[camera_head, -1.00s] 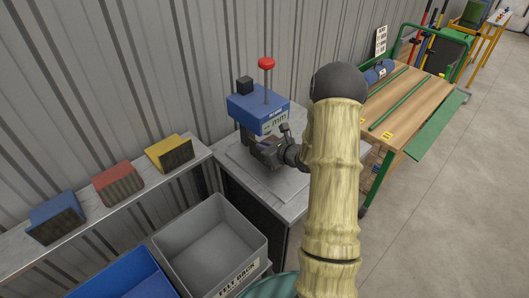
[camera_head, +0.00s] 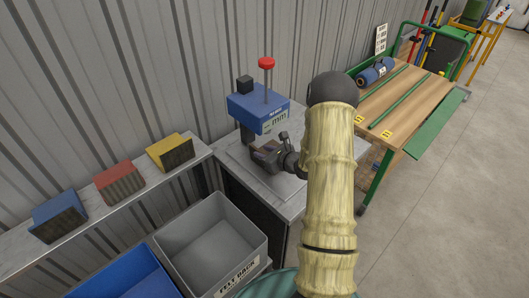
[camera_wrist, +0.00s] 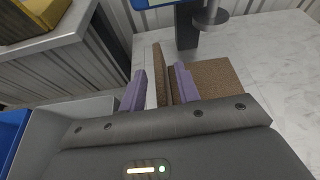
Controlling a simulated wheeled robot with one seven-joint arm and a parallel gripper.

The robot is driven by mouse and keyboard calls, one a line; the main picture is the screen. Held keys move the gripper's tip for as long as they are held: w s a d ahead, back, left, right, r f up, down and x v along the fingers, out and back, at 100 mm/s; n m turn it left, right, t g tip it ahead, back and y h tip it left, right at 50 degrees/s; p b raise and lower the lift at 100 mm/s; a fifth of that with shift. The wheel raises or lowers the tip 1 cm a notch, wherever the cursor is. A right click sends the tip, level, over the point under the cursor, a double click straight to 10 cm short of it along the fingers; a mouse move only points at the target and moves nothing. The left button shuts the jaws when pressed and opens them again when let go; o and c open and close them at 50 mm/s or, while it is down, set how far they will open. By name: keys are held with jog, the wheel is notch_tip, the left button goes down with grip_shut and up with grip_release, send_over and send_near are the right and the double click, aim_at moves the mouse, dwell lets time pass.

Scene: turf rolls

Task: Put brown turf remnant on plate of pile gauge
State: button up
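The pile gauge (camera_head: 257,112) is blue with a red-knobbed rod and stands on a grey bench against the wall. Its column and round presser foot (camera_wrist: 210,18) show at the top of the wrist view. The brown turf remnant (camera_wrist: 212,76) lies low in front of the foot, with a thin upright part (camera_wrist: 160,72) at its left. My gripper (camera_wrist: 160,88) has its purple fingers on either side of that upright part, with a visible gap at the left finger. In the head view my gripper (camera_head: 275,156) is at the gauge's front and partly hides the remnant.
A grey bin (camera_head: 212,242) and a blue bin (camera_head: 125,275) stand before the bench. A shelf (camera_head: 100,212) at left holds blue, red and yellow blocks. A wooden table (camera_head: 410,100) with green rails and a blue roll (camera_head: 375,72) stands to the right.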

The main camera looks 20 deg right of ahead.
jog(key=b+v, duration=0.2)
jog(key=v, duration=1)
jog(key=shift+r, duration=0.1)
